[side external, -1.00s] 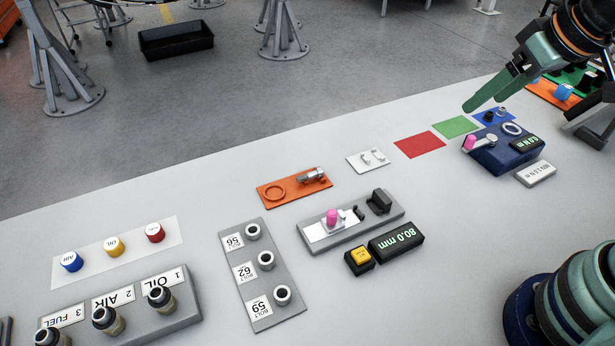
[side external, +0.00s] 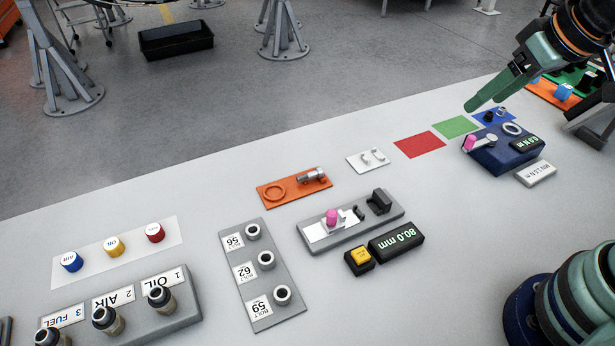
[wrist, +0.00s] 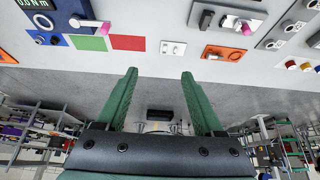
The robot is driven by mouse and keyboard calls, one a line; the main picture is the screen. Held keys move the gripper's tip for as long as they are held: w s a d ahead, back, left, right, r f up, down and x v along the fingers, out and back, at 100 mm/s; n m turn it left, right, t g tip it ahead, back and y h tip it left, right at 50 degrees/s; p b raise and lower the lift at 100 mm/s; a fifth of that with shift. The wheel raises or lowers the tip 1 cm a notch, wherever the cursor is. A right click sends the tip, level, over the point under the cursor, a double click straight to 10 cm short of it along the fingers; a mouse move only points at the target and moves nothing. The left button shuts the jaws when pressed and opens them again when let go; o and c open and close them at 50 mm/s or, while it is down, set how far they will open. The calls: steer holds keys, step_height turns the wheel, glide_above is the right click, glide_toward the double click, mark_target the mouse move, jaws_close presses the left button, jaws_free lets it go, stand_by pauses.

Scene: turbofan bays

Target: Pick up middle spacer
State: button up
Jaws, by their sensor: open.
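The middle spacer (side external: 266,260) is a light grey ring-like cylinder standing beside the label 62 on a grey board (side external: 281,318). Similar spacers stand beside the labels 56 (side external: 252,231) and 59 (side external: 282,295). The board is at the upper right edge in the wrist view, where the middle spacer (wrist: 287,26) is small. My gripper (wrist: 159,73) is open and empty, its two green fingers apart. In the side view my gripper (side external: 468,109) is raised at the upper right, near the green square, well away from the spacers.
A grey gauge fixture (side external: 350,228) with a pink knob and an 80.0 mm display (side external: 397,242) stand right of the board. An orange tray (side external: 294,189) lies behind. A fitting block (side external: 180,315) and coloured caps (side external: 115,244) are left.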

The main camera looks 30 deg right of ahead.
steer(key=n+g, duration=0.6)
steer(key=n, duration=0.9)
glide_above(282, 293)
step_height(282, 293, down, 12)
steer(key=f, duration=0.6)
steer(key=shift+w+d+f, duration=0.15)
steer(key=shift+d+f, duration=0.05)
steer(key=shift+d, duration=0.05)
steer(key=shift+a+f, duration=0.15)
steer(key=shift+f, duration=1.35)
steer(key=shift+a+f, duration=0.1)
steer(key=shift+f, duration=1.35)
jaws_close()
